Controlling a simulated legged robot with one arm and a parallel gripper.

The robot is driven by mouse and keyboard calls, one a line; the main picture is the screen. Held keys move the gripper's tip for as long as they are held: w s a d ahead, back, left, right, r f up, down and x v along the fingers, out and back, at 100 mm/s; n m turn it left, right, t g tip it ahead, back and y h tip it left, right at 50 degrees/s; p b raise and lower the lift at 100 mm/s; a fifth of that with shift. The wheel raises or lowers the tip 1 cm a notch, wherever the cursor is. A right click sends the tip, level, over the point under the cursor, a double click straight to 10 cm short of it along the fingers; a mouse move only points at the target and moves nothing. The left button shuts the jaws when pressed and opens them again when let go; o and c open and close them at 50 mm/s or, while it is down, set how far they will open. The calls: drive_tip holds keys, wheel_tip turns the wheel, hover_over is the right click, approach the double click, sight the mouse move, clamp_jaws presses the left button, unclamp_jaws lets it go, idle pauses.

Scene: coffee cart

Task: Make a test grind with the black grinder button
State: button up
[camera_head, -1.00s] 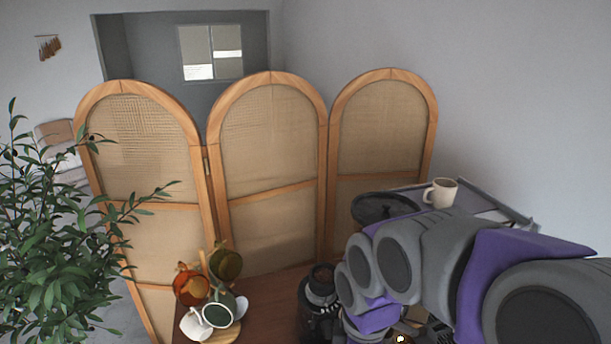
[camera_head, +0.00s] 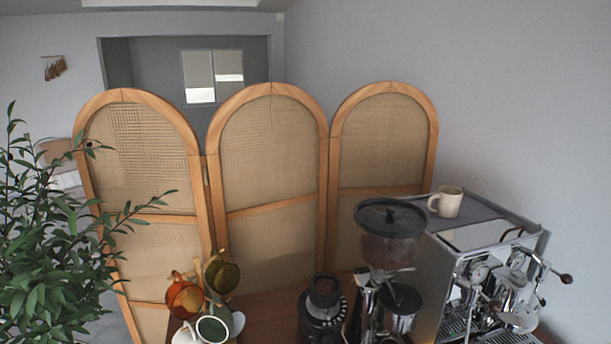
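The coffee grinder (camera_head: 388,250) stands on the wooden cart, with a round dark lid on a hopper of brown beans and a dark and metal body below. Its lower part runs out of the bottom of the picture. I cannot make out the black button in this view. My gripper and arm are not in the picture.
A silver espresso machine (camera_head: 470,262) stands right of the grinder, with a cream mug (camera_head: 447,202) on top. A small black device (camera_head: 322,312) is close on the grinder's left. A folding screen (camera_head: 268,160) stands behind; a plant (camera_head: 45,255) is left.

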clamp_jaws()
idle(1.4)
